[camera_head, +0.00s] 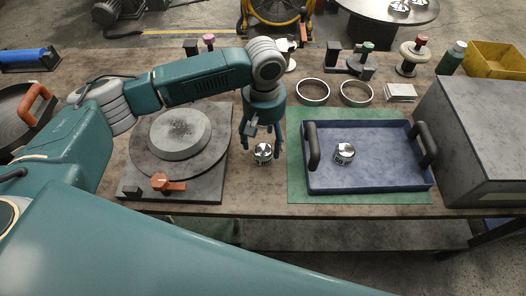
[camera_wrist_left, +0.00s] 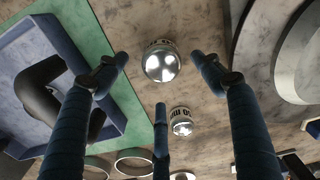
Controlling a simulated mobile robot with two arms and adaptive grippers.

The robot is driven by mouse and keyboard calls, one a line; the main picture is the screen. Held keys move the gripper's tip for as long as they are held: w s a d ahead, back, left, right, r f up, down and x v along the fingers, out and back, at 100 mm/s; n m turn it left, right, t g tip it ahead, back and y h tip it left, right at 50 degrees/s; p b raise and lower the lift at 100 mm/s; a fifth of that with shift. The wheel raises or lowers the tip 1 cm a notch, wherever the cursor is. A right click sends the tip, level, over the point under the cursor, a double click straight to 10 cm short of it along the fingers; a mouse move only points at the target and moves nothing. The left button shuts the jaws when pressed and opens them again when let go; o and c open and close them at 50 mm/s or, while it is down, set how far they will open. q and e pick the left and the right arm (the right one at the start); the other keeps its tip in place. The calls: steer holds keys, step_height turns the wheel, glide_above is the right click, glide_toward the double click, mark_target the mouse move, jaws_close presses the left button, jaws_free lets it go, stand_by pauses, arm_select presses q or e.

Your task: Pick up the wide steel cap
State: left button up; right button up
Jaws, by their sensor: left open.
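A round shiny steel cap (camera_head: 263,152) with dark print on its side stands on the table between the turntable and the tray. In the left wrist view it is the larger-looking steel cap (camera_wrist_left: 161,65). My left gripper (camera_head: 261,146) points down over it, open and empty, with its three fingers spread around the cap. In the left wrist view the fingertips (camera_wrist_left: 160,62) show on its sides, apart from it. A smaller-looking steel cap (camera_wrist_left: 182,122) stands behind it, hidden by the gripper in the head view. Another steel cap (camera_head: 345,152) stands inside the blue tray. My right gripper is not in view.
The blue tray (camera_head: 385,184) with dark handles lies on a green mat (camera_head: 296,190) to the right. A turntable (camera_head: 146,164) with an orange-handled knob (camera_head: 167,183) is at left. Two metal rings (camera_head: 313,91) lie behind; a grey box (camera_head: 480,140) stands at far right.

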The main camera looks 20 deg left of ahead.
mark_target(263, 149)
arm_select(q)
steer(key=shift+s+f, duration=0.1)
steer(key=shift+f, duration=0.2)
step_height(263, 149, down, 4)
steer(key=shift+s+a+r+p, duration=0.1)
steer(key=shift+a+r+p, duration=0.1)
steer(key=shift+p, duration=0.8)
steer(key=shift+f, duration=0.5)
steer(key=shift+d, duration=0.1)
steer(key=c, duration=1.3)
steer(key=shift+c, duration=0.8)
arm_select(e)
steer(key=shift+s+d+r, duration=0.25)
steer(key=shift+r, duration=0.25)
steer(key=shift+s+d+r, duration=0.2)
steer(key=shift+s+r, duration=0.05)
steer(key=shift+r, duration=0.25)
arm_select(q)
steer(key=shift+r, duration=0.15)
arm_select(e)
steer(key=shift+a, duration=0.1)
